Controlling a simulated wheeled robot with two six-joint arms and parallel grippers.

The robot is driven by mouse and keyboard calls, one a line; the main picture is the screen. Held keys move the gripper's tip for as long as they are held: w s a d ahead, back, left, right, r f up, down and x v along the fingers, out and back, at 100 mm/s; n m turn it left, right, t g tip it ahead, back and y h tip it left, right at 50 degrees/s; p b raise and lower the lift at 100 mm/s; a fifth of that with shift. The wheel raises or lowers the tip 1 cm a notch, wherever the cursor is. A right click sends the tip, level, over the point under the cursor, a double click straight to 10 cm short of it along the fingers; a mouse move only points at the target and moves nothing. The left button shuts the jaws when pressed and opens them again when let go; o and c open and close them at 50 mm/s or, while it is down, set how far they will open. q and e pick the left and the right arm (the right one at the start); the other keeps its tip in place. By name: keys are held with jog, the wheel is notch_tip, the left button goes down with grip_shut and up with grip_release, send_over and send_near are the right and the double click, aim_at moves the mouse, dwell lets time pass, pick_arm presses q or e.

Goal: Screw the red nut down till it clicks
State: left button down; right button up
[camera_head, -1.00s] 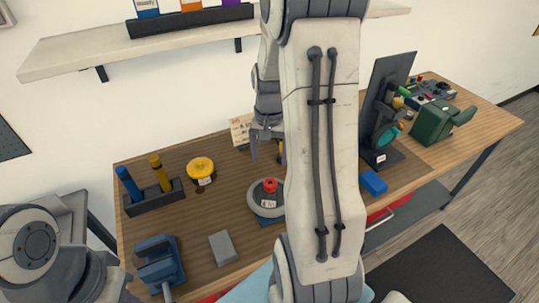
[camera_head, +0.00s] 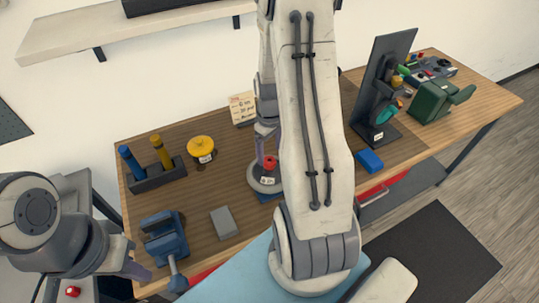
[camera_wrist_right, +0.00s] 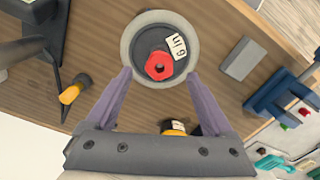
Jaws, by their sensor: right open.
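The red nut (camera_head: 270,162) sits on top of a round grey base (camera_head: 256,181) with a white label, on the wooden bench. In the head view my right arm partly hides this gripper and the base. My left gripper (camera_head: 138,272) is near the bench's front left; its jaw opening is unclear.
A yellow knob (camera_head: 201,148), a holder with blue and yellow handles (camera_head: 160,178), a blue vise (camera_head: 163,238) and a grey block (camera_head: 223,222) stand left of the base. A blue block (camera_head: 369,161) and a dark stand (camera_head: 380,85) are right.

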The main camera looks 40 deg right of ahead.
aim_at(270, 163)
jog(key=shift+f+p, duration=0.4)
jog(key=shift+f, duration=1.85)
